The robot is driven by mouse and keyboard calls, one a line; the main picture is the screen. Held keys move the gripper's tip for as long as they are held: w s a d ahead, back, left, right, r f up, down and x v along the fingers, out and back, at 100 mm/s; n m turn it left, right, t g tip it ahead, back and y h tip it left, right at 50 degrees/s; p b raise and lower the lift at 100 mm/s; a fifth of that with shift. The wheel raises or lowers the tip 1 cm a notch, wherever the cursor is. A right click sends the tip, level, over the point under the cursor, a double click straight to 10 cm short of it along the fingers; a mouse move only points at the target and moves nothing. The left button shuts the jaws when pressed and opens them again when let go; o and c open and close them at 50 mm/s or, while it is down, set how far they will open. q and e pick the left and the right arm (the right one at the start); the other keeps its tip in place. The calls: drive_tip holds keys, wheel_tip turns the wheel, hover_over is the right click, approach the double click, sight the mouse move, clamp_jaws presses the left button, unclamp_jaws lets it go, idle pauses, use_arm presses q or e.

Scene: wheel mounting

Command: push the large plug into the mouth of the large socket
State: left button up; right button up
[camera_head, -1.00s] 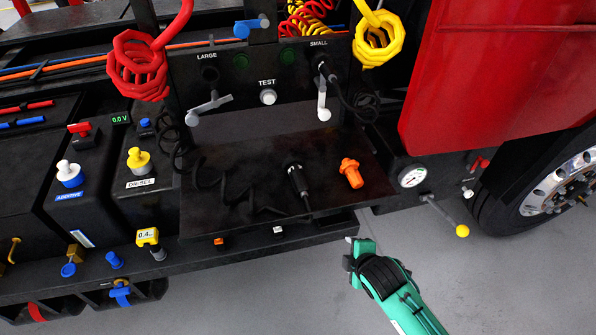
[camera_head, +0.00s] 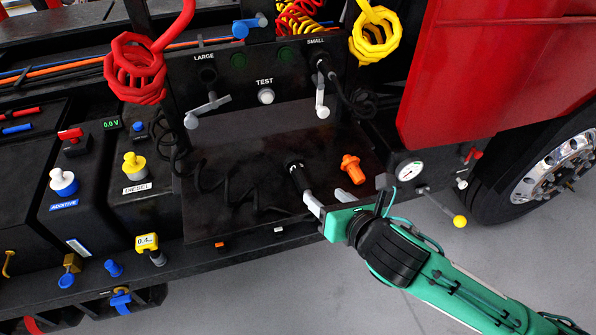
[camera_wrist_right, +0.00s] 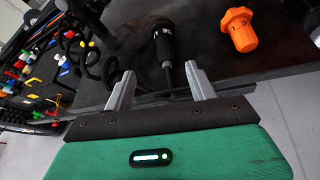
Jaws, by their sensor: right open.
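The large plug (camera_head: 297,176) is black and lies on the dark shelf (camera_head: 240,150) in the head view, with a coiled black cable to its left. In the right wrist view the plug (camera_wrist_right: 163,42) lies ahead, its narrow near end between the fingertips. My right gripper (camera_head: 329,198) is open at the shelf's front edge; its fingers (camera_wrist_right: 160,82) stand either side of the plug's line, not closed on it. The large socket (camera_head: 208,75) is a dark round mouth under the LARGE label, with a grey lever below. My left gripper is out of view.
An orange knobbed piece (camera_head: 351,168) lies on the shelf close right of the plug. The small socket (camera_head: 323,66) has a black plug and cable in it. A gauge (camera_head: 408,170) and yellow-tipped lever (camera_head: 459,221) stand right. The shelf's centre is fairly clear.

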sight(305, 178)
drive_tip(key=p+x, duration=0.1)
drive_tip(key=x, duration=0.7)
drive_tip(key=shift+w+p, duration=0.1)
drive_tip(key=shift+p, duration=0.3)
drive_tip(key=shift+w+a+f+p, duration=0.1)
drive_tip(key=shift+w+f+p, duration=0.05)
drive_tip(key=shift+w+p, duration=0.35)
drive_tip(key=p+x, duration=0.1)
drive_tip(key=x, duration=0.2)
drive_tip(key=shift+w+f, duration=0.1)
drive_tip(key=shift+w+a+f, duration=0.1)
drive_tip(key=shift+w+f, duration=0.15)
drive_tip(key=shift+w, duration=0.15)
drive_tip(key=c, duration=1.2)
